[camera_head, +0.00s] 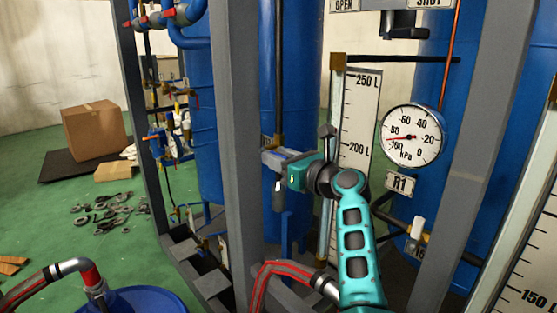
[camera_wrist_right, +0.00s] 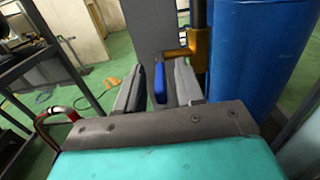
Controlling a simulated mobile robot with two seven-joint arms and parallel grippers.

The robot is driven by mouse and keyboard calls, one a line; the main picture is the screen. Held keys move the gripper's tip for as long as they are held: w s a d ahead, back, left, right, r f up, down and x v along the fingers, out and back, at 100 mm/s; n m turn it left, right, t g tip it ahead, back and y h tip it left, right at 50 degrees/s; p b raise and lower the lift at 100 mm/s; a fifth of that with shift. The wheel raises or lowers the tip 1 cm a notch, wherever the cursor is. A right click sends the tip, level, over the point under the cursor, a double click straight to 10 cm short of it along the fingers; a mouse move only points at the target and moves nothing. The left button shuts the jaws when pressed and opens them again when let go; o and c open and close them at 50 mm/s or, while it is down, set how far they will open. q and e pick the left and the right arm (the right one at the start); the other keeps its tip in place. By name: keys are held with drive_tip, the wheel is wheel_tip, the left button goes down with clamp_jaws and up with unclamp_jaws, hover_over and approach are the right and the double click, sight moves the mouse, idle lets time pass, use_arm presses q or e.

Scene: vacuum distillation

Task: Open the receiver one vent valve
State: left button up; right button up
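My right gripper (camera_head: 272,158) is in the middle of the head view, in front of a blue vessel and just behind a grey frame post. In the right wrist view its two grey fingers (camera_wrist_right: 158,88) are apart. A blue valve handle (camera_wrist_right: 159,82) stands between them, with a visible gap on at least one side. A brass valve body (camera_wrist_right: 193,50) on a dark vertical pipe is just beyond the right finger. In the head view brass (camera_head: 277,141) shows just above the gripper; the blue handle cannot be made out there. My left gripper is not in view.
Grey posts (camera_head: 238,150) stand close left of the gripper. Right of my arm are a level scale (camera_head: 357,125), a round pressure gauge (camera_head: 411,135) and a white-handled valve (camera_head: 417,228). A blue drum (camera_head: 145,300) is at lower left.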

drive_tip(key=shift+w+a, duration=0.1)
drive_tip(key=shift+w, duration=0.1)
drive_tip(key=shift+c, duration=0.5)
clamp_jaws()
